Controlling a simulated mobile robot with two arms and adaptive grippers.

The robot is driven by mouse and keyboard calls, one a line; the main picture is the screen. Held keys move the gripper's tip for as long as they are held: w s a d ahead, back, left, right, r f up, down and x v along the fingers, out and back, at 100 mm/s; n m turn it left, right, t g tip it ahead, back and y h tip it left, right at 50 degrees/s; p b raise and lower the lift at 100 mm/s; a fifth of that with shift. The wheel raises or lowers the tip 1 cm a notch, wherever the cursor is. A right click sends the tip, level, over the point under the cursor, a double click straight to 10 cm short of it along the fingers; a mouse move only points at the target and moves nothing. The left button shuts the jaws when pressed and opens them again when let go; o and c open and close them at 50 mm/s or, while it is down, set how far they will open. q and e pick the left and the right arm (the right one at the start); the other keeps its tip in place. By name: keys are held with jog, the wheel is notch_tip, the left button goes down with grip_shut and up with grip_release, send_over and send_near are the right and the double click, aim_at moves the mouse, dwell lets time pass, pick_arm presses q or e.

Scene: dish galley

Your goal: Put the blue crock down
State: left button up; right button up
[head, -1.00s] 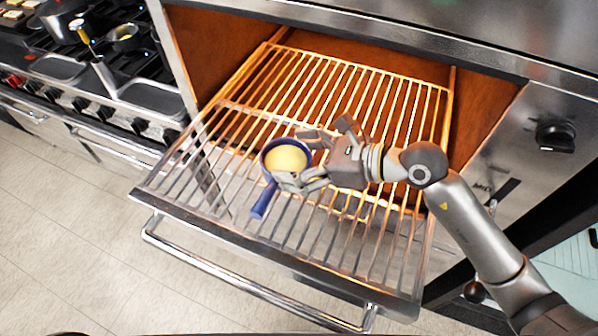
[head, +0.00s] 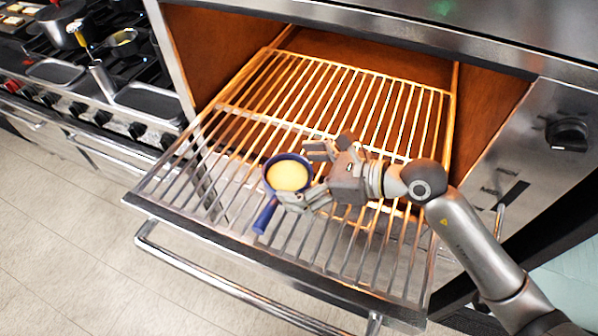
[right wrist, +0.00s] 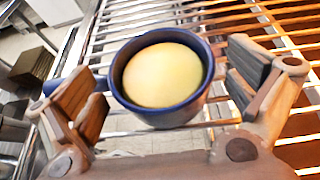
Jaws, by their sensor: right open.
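The blue crock (head: 266,190) is a small round pot with a stubby blue handle and a pale yellow filling. It sits upright on the oven's wire rack (head: 215,165), its handle toward the front edge. It also shows in the right wrist view (right wrist: 163,118), in the middle between the fingers. My right gripper (head: 307,172) is open just right of the crock, one finger on each side. In the right wrist view, gaps show between both fingers (right wrist: 160,95) and the crock's wall. My left gripper is out of view.
A stove with pans (head: 150,101) stands at the left. The rack is bare behind the crock, inside the brown oven cavity (head: 215,55).

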jog(key=shift+r, duration=0.15)
jog(key=b+v, duration=0.3)
jog(key=v, duration=0.9)
dwell(0.3)
